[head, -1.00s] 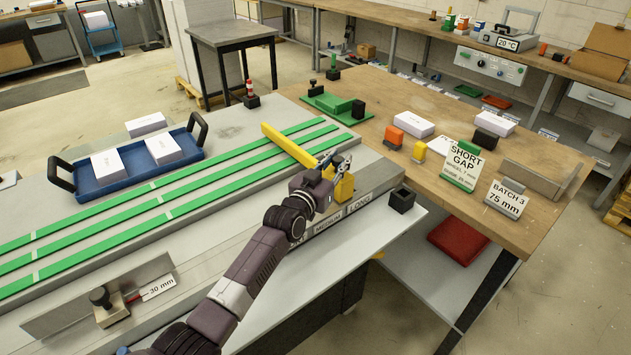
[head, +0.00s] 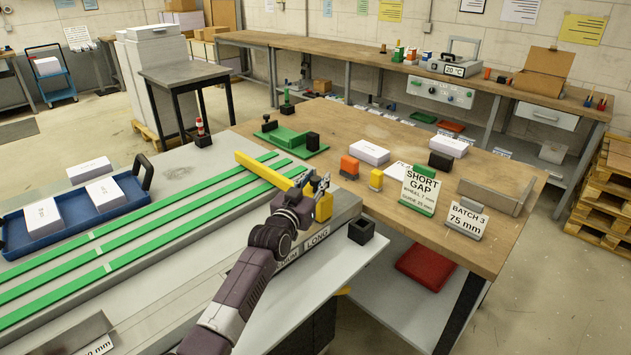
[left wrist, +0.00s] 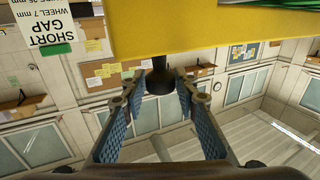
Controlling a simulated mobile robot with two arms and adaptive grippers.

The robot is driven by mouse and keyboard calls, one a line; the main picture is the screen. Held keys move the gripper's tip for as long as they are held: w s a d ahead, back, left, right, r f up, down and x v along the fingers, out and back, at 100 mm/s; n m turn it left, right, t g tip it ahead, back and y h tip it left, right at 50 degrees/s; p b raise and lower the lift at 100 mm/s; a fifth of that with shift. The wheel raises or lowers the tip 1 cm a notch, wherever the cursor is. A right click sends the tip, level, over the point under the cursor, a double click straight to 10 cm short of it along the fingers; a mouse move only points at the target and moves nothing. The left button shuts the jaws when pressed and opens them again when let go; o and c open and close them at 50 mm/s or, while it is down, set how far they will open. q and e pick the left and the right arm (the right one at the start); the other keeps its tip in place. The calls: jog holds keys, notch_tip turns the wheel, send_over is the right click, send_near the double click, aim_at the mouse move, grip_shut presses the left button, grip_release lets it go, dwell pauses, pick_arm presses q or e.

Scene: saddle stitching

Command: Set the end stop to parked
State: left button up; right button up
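The end stop is a yellow bar (head: 264,170) lying across the green strips, with a yellow block (head: 324,207) at its right end, by the LONG label (head: 318,239). My left gripper (head: 316,181) is at this block in the head view. In the left wrist view, its two blue-padded fingers (left wrist: 160,88) are spread, with a black knob (left wrist: 160,80) between the tips. The knob projects from the yellow body (left wrist: 205,25). Gaps show on both sides of it. No parked label is readable. My right gripper is not in view.
A black open-topped box (head: 361,231) stands just right of the LONG label. A blue tray (head: 60,232) with white stacks sits at left.

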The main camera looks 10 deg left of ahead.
pick_arm(q)
jog(key=shift+o, duration=1.2)
jog(key=shift+f, duration=0.1)
jog(key=shift+s, duration=0.1)
jog(key=shift+s+a+f, duration=0.1)
jog(key=shift+s+a, duration=0.1)
jog(key=shift+s, duration=0.3)
jog(key=v, duration=1.1)
jog(key=shift+w+d, duration=0.1)
